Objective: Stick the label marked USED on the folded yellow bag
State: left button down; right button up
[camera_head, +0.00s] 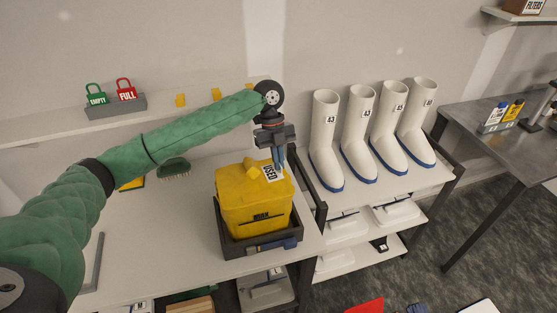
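The folded yellow bag (240,196) sits upright in a dark tray (233,248) on the light bench. The white label marked USED (269,173) is tilted at the top right of the bag. My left gripper (279,168) points down over the bag's right rear edge, its fingers close together at the label's edge. It looks shut on the label; whether the label touches the bag cannot be told. My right gripper is not in view.
Several white boots (324,140) stand on a rack close to the right of the bag. A green brush (174,168) lies behind left on the bench. A shelf (60,132) along the wall holds EMPTY and FULL padlock-shaped tags. A dark table (480,125) stands far right.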

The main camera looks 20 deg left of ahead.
pick_arm(q)
jog(key=shift+f, duration=0.15)
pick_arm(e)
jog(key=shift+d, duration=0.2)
pick_arm(q)
jog(key=c, duration=1.6)
grip_release()
jog(key=shift+w+a+r+b, duration=0.1)
jog(key=shift+r+b, duration=0.15)
jog(key=shift+b, duration=0.05)
jog(key=shift+b+v, duration=0.6)
jog(key=shift+v, duration=0.4)
jog(key=b+v, duration=0.1)
jog(key=v, duration=0.3)
jog(key=shift+w+r+b, duration=0.1)
jog(key=shift+b, duration=0.3)
jog(key=shift+w+a+r, duration=0.1)
jog(key=shift+r, duration=0.45)
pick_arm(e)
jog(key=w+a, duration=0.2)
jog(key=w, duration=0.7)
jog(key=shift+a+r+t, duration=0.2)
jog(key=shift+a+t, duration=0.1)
